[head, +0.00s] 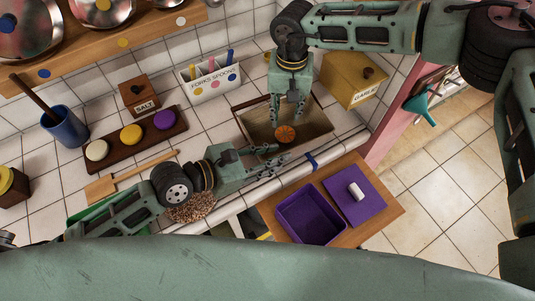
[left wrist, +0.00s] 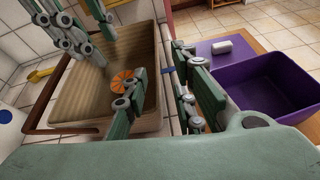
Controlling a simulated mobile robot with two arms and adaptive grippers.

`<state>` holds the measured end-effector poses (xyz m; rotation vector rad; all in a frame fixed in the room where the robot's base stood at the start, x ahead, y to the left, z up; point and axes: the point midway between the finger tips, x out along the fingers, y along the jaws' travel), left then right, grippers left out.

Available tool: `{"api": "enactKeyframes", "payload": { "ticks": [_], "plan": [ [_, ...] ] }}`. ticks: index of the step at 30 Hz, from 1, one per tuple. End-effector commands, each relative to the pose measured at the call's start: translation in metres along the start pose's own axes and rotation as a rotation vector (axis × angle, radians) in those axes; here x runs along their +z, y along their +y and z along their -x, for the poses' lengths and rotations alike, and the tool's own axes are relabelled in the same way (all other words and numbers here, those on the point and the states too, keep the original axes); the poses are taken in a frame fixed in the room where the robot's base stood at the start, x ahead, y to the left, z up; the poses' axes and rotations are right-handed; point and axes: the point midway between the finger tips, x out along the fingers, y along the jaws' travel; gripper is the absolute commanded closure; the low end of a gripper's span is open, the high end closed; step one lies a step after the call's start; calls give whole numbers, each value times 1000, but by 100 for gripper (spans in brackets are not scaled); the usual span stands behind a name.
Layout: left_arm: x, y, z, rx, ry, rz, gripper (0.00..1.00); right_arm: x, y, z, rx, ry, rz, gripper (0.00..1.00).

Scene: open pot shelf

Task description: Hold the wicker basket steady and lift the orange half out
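The wicker basket (head: 316,119) stands on the tiled counter, and its inside shows in the left wrist view (left wrist: 85,90). The orange half (head: 285,134) lies in it, cut face showing; my left finger partly covers it in the left wrist view (left wrist: 123,79). My right gripper (head: 287,118) points down into the basket, fingers apart, tips just above the orange half. My left gripper (head: 277,155) is at the basket's near side, fingers apart. In the left wrist view (left wrist: 158,90) its fingers lie on either side of the basket's near wall; I cannot tell whether they touch it.
A purple bin (head: 310,215) and a purple mat (head: 355,197) with a white roll (head: 356,191) are on a wooden board at right. A forks-spoons holder (head: 212,82), salt box (head: 139,95) and garlic box (head: 353,78) stand behind. A wooden spatula (head: 130,176) lies left.

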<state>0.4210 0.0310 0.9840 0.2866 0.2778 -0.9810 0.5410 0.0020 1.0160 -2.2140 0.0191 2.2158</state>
Motion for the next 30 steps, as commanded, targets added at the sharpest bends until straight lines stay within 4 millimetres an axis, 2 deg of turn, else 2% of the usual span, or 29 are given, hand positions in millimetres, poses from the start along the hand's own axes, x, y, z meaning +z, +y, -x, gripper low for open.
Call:
{"api": "enactKeyframes", "payload": {
  "ticks": [5,18,23,30],
  "plan": [
    [-9,8,-6,10,24,-27,75,0,0,0,0,0,0,69],
    [-9,8,-67,10,23,-26,75,0,0,0,0,0,0,69],
    [-10,7,-75,9,24,-25,75,0,0,0,0,0,0,69],
    [-10,7,-75,9,24,-25,75,0,0,0,0,0,0,69]
  ]
}}
